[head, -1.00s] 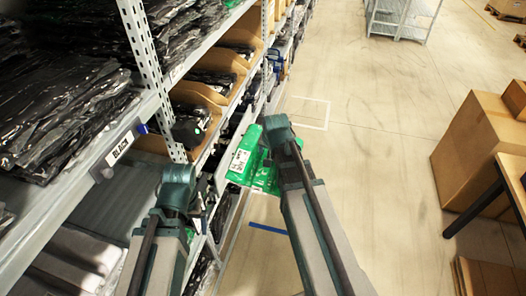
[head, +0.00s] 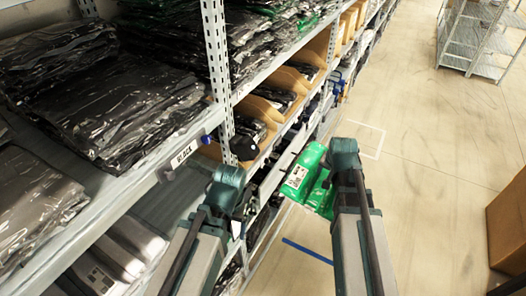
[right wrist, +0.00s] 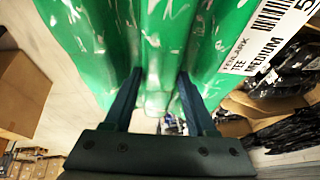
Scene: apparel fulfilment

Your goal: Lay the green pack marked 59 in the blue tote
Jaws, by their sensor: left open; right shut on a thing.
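A green plastic-wrapped pack (head: 318,190) with a white label hangs from my right gripper (head: 333,176) in the head view. In the right wrist view the same green pack (right wrist: 110,45) fills the top, pinched between the two dark fingers of my right gripper (right wrist: 158,85). Its label reads "TEE MEDIUM"; a large number at the corner is cut off, only a 5 shows. My left gripper (head: 226,205) is open and empty, left of the pack and close to the shelf. No blue tote shows in these views.
A shelf rack runs along the left with black wrapped packs (head: 110,95), cardboard bins (head: 262,108) and a "BLACK" label (head: 183,153). A metal upright (head: 216,60) stands close to my left arm. Open floor (head: 430,150) lies right, with a cardboard box (head: 508,225) at the edge.

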